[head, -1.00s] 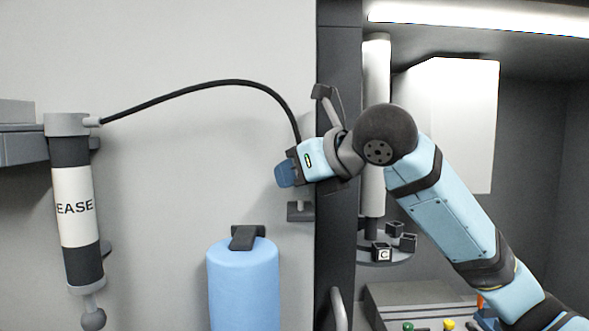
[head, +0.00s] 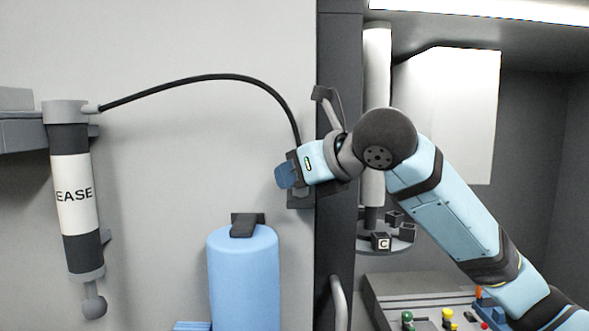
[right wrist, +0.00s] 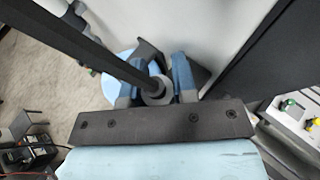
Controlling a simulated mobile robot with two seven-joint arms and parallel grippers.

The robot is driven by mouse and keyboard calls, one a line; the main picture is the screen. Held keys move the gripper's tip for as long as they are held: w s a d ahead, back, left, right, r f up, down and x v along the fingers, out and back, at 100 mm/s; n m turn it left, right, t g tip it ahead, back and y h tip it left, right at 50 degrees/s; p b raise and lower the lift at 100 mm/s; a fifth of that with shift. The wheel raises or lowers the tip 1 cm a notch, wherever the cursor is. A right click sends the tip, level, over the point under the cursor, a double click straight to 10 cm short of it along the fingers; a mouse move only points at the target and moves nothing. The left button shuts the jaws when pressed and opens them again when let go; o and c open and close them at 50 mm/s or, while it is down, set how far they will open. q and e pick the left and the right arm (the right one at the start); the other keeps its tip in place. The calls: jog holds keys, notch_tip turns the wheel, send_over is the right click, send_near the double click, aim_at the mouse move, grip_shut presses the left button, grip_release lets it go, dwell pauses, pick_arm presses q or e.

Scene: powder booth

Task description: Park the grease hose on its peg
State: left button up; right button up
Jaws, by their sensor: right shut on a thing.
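The black grease hose (head: 217,77) arches from the top of the grease cylinder (head: 74,190) on the left, labelled "EASE" in the visible part, to my right gripper (head: 287,173). In the right wrist view my right gripper (right wrist: 155,84) is shut on the hose end, with a grey round collar (right wrist: 157,91) between its blue fingertips. A small dark grey wall bracket (head: 299,202), which looks like the peg mount, sits just below and behind the gripper, partly hidden by it. I cannot tell whether the hose end touches it. My left gripper is out of view.
A blue cylinder (head: 243,280) with a dark top bracket stands below the gripper. A dark post (head: 336,230) with a handle is close on the right. Farther right are a round shelf with small blocks (head: 381,242) and a button panel (head: 430,290).

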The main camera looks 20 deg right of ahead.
dwell(0.4)
jog(key=o, duration=1)
jog(key=shift+o, duration=0.2)
jog(key=shift+f, duration=0.1)
pick_arm(q)
jog(key=b, duration=0.1)
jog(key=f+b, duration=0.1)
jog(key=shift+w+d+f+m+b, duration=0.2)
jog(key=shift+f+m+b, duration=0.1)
jog(key=shift+b, duration=0.1)
pick_arm(e)
jog(key=v, duration=1.4)
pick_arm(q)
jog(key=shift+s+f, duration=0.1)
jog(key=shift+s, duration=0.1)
